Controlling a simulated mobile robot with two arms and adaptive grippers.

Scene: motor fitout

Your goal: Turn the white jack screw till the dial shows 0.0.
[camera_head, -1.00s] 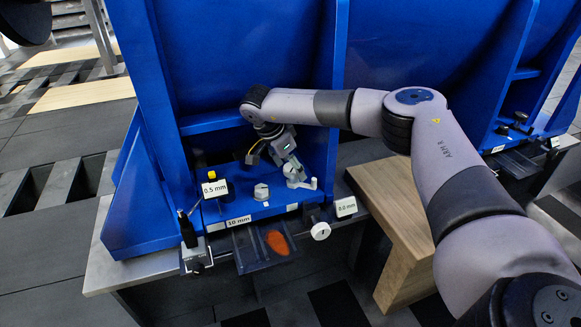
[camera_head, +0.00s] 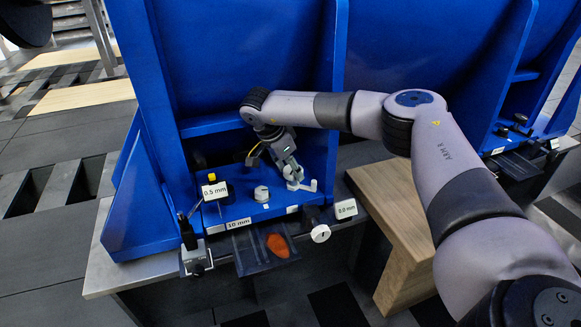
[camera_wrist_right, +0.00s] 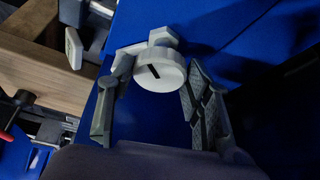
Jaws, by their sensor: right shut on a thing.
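The white jack screw (camera_wrist_right: 160,72) has a round head with a black slot and fills the space between my right fingertips in the right wrist view. In the head view my right gripper (camera_head: 291,172) reaches down to it at the blue base, and the screw (camera_head: 295,184) is partly covered by the fingers. My right gripper (camera_wrist_right: 152,95) is shut on its head. A white round face with a black mark (camera_head: 320,233) sits at the base's front edge. A white label (camera_head: 345,208) beside it seems to read 0.0 mm, but its first digit is unclear. My left gripper is out of view.
A 0.5 mm label (camera_head: 215,190) and a yellow-topped black part (camera_head: 212,178) stand left of a white-grey knob (camera_head: 261,194). A dark tray (camera_head: 262,254) with an orange patch hangs in front. Blue upright walls (camera_head: 338,90) flank my right gripper. A wooden block (camera_head: 395,240) stands right.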

